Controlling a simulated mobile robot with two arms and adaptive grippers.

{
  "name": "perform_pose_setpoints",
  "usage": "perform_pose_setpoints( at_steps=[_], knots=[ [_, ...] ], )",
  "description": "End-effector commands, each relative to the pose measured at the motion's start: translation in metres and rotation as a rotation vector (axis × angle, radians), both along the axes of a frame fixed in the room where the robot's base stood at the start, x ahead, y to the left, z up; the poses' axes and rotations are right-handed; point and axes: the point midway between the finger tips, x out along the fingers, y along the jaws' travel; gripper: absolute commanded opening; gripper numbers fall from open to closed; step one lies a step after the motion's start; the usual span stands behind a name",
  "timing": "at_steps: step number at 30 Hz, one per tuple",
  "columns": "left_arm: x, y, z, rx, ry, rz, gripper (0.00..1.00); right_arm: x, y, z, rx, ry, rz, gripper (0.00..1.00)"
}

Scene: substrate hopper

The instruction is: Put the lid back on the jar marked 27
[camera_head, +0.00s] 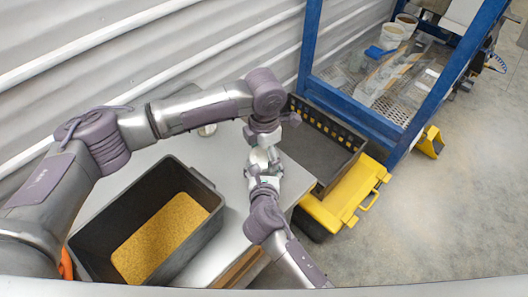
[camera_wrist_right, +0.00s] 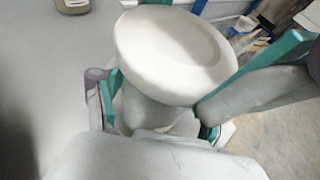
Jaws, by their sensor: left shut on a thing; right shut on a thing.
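A pale jar (camera_wrist_right: 155,118) is between the fingers of my right gripper (camera_wrist_right: 158,112), which is shut on it. A round white lid (camera_wrist_right: 180,52) with a raised rim and sunken centre lies over the jar's mouth in the right wrist view. I cannot tell whether it is seated or slightly apart. In the head view the white lid (camera_head: 259,157) shows between my left gripper (camera_head: 262,142) above and my right gripper (camera_head: 264,172) below. The left gripper is shut, apparently on the lid; its fingertips are partly hidden. No number is readable on the jar.
A black bin (camera_head: 128,205) with yellow grain stands on the grey table (camera_head: 232,215). Another small jar (camera_head: 207,130) stands behind my left arm; a jar also shows in the wrist view (camera_wrist_right: 72,5). A dark tray (camera_head: 322,158), yellow case (camera_head: 345,193) and blue frame (camera_head: 400,140) lie to the right.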

Motion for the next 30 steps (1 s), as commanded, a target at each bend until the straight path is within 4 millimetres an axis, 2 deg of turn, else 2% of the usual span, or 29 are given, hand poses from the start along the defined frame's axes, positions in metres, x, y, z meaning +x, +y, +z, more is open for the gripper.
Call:
perform_pose_setpoints(
  at_steps=[7, 8, 11, 23, 30],
  knots=[
    [0.001, 0.0, 0.001, -0.001, -0.003, -0.002, 0.61, 0.0, 0.0, -0.001, 0.0, 0.002, -0.001, 0.0],
    [0.001, 0.0, 0.001, -0.001, -0.003, -0.001, 0.82, 0.0, 0.0, -0.001, 0.0, 0.002, -0.001, 0.0],
    [0.001, 0.0, 0.001, 0.0, -0.002, -0.001, 0.99, -0.001, 0.0, -0.001, 0.0, 0.002, -0.001, 0.0],
    [0.001, 0.0, 0.003, 0.0, -0.001, 0.0, 1.0, 0.0, 0.0, -0.001, 0.0, 0.002, -0.001, 0.0],
    [0.001, 0.0, 0.031, -0.001, -0.003, -0.001, 1.0, 0.0, 0.0, -0.001, 0.0, 0.002, 0.0, 0.0]
  ],
)
